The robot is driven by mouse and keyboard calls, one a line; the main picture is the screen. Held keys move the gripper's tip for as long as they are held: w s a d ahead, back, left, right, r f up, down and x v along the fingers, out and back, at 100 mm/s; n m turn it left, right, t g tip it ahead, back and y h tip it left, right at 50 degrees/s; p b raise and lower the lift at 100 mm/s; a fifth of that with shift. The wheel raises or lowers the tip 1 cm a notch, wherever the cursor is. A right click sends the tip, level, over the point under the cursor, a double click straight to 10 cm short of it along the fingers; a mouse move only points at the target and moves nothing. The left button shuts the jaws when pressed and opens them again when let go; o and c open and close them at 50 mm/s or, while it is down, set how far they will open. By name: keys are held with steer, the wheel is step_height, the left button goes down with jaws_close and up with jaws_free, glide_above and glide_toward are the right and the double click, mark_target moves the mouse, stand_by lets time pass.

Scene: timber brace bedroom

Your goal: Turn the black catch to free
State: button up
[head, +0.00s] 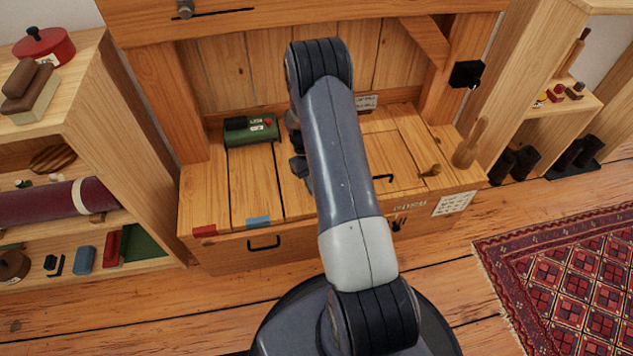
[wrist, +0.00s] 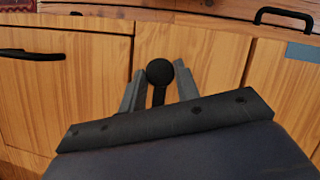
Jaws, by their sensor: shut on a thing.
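The black catch shows in the wrist view as a round black knob (wrist: 159,71) on a short dark stem, in front of the pale wooden boards. My gripper (wrist: 159,84) has its two grey fingers on either side of the knob and stem, shut on it. In the head view my gripper (head: 298,165) is partly hidden behind my arm, low over the wooden bench top. The catch is hidden there, so its turned position cannot be told.
A green box (head: 251,131) sits on the bench (head: 200,190) left of my gripper. A wooden peg (head: 471,143) and a black block (head: 466,74) are at the right. Shelves flank the bench; a red rug (head: 565,275) lies front right.

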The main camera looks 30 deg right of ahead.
stand_by(0.4)
steer(key=o, duration=0.9)
steer(key=shift+o, duration=0.2)
steer(key=p+v, duration=0.3)
steer(key=v, duration=0.8)
steer(key=shift+s+f, duration=0.1)
steer(key=b+x, duration=0.3)
steer(key=x, duration=0.7)
steer(key=shift+s+f, duration=0.1)
steer(key=shift+f, duration=0.25)
steer(key=shift+r, duration=0.1)
